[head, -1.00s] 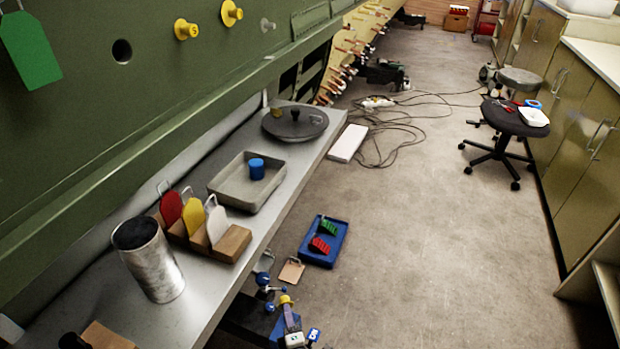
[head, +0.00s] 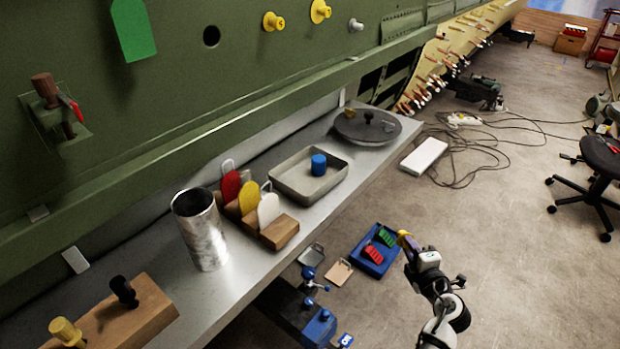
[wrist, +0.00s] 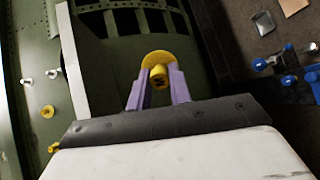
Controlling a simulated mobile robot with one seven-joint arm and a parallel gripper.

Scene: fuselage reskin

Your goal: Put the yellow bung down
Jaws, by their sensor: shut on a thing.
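A yellow bung (wrist: 157,72) with a round flange sits between the purple fingers of my gripper (wrist: 155,88) in the wrist view. The fingers are shut on it. In the head view my gripper (head: 406,240) holds the yellow bung (head: 402,235) in the air, in front of the bench and beside the blue tray as pictured. Other yellow bungs are in the green fuselage panel (head: 273,21) and (head: 320,11). Another yellow plug (head: 66,331) stands on a wooden block (head: 125,318) at the lower left, near a black plug (head: 123,291).
The grey bench (head: 240,305) holds a metal cylinder (head: 203,235), a rack of coloured paddles (head: 279,232), a grey tray (head: 284,181) with a blue cylinder (head: 318,164), and a round lid (head: 367,126). A blue tray (head: 370,264) is below the bench. Cables cross the floor.

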